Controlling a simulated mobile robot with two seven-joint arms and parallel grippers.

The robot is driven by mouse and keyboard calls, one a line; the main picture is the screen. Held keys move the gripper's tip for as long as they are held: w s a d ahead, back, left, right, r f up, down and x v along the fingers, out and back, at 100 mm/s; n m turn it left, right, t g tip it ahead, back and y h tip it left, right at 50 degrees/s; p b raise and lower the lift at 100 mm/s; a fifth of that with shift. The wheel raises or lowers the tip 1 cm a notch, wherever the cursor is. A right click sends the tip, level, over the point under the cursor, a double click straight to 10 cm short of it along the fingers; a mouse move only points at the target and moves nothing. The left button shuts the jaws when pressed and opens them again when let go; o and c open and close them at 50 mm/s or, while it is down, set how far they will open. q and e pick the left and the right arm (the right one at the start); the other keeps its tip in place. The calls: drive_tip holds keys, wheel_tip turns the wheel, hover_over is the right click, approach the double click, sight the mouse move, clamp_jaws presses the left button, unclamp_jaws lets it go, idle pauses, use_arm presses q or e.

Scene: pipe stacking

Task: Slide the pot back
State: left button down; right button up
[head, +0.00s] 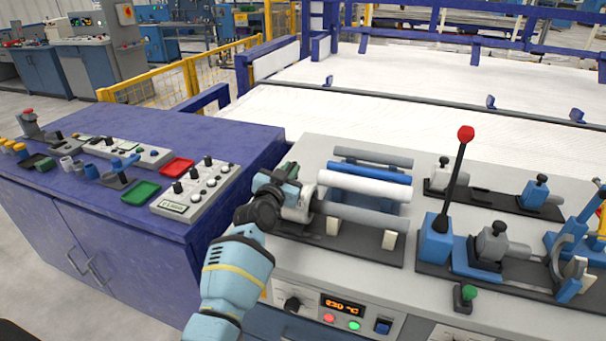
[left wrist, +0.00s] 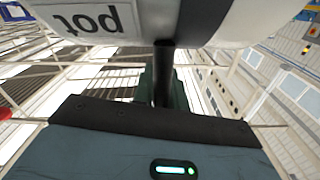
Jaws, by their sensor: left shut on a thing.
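The pot (head: 298,207) is a grey, white-banded cylinder lying on its side at the left end of the pipe rack on the bench. In the left wrist view the pot (left wrist: 190,20) fills the top, with an upside-down "pot" label and a black stem running from it toward my gripper. My left gripper (head: 284,172) is at the pot's left side, partly hiding it. In the left wrist view its dark green fingers (left wrist: 162,88) are shut around the black stem. My right gripper is not in view.
Grey, blue and white pipes (head: 365,187) lie right of the pot on a dark base. A red-knobbed lever (head: 457,178) and clamps stand further right. A purple cabinet (head: 110,220) with control boxes and trays is at left. The white area behind the bench (head: 400,118) is largely clear.

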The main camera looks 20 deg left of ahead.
use_arm(q)
drive_tip(key=a, duration=0.5)
drive_tip(key=shift+w+a+f+b, duration=0.1)
drive_tip(key=shift+a+b, duration=0.25)
drive_tip(key=shift+b, duration=0.05)
drive_tip(key=shift+a+r, duration=0.2)
drive_tip(key=shift+a, duration=0.35)
drive_tip(key=c, duration=1.7)
unclamp_jaws()
drive_tip(key=shift+a, duration=0.1)
drive_tip(key=shift+o, duration=1.1)
drive_tip(key=shift+a, duration=0.15)
drive_tip(key=shift+d, duration=0.2)
